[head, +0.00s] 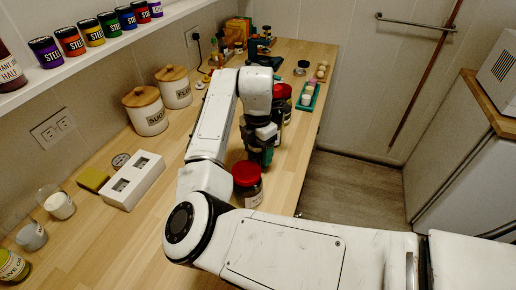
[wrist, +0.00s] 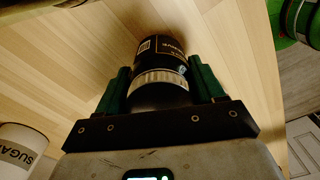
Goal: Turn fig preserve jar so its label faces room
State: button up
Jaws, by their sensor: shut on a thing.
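My gripper (wrist: 165,85) is shut on a dark jar with a pale ribbed band (wrist: 160,52), its green fingers on either side. The jar's black label shows a barcode at its left and small lettering I cannot read, so I cannot tell if it is the fig preserve jar. In the head view my gripper (head: 262,152) points down at the wooden counter and mostly hides what it holds. A red-lidded jar with a pale label (head: 247,185) stands just nearer the camera. Another red-lidded jar (head: 282,91) stands beyond my gripper, partly covered by my arm.
A green tray (head: 308,94) holds small items near the counter's right edge. Sugar (head: 147,114) and flour (head: 174,90) canisters stand along the wall. A white block (head: 134,182) lies at left.

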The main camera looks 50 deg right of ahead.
jog(key=shift+f, duration=0.15)
jog(key=o, duration=1.5)
jog(key=shift+f, duration=0.1)
notch_tip(320, 180, up, 11)
jog(key=shift+f, duration=0.1)
